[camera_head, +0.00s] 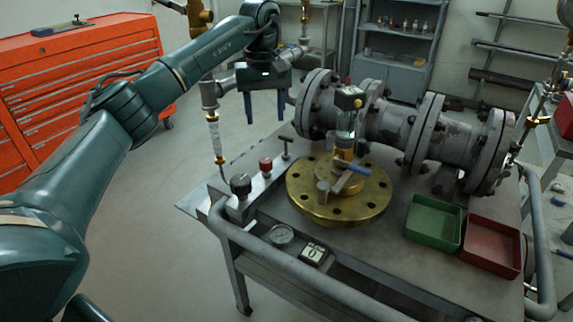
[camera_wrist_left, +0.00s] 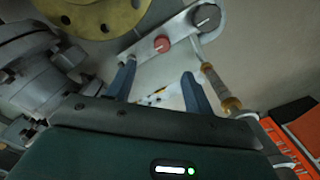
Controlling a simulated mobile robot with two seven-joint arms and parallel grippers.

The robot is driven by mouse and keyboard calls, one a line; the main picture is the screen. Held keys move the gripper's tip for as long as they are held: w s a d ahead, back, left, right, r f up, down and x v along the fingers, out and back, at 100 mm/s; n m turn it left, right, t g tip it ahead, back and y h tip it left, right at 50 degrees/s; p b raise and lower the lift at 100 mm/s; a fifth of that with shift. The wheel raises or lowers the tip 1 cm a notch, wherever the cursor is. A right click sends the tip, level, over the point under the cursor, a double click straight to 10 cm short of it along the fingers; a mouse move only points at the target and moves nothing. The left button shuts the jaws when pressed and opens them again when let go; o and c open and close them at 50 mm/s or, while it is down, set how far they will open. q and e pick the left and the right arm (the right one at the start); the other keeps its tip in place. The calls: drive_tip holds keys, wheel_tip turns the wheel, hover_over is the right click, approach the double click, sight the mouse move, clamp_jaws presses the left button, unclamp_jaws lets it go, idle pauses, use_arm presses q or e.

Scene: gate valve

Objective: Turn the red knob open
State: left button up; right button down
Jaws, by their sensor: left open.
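The red knob (camera_head: 265,163) stands on a pale manifold block at the left of the metal table, between a larger black knob (camera_head: 240,185) and a small T-handle (camera_head: 286,146). In the left wrist view the red knob (camera_wrist_left: 161,44) lies beyond my fingertips, with the black knob (camera_wrist_left: 207,16) to its upper right. My left gripper (camera_head: 266,118) is open and empty, with its fingers pointing down, above and behind the block. It also shows in the wrist view (camera_wrist_left: 157,75), fingers spread and apart from the knob. My right gripper is not in view.
A brass flange (camera_head: 306,196) with a blue-handled valve stands beside the block. Large flanged pipes (camera_head: 390,125) run behind it. A green tray (camera_head: 432,222) and a red tray (camera_head: 490,246) sit at right. A pipe with a gauge rises left of the block.

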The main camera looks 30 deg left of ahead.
sight(266, 160)
use_arm(q)
drive_tip(key=f, duration=1.2)
drive_tip(key=shift+s+a+f+b, duration=0.15)
drive_tip(key=shift+s+f+b, duration=0.1)
drive_tip(key=shift+b, duration=0.1)
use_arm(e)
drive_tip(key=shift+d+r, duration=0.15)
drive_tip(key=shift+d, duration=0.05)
use_arm(q)
drive_tip(key=c, duration=1)
drive_tip(key=shift+o, duration=0.2)
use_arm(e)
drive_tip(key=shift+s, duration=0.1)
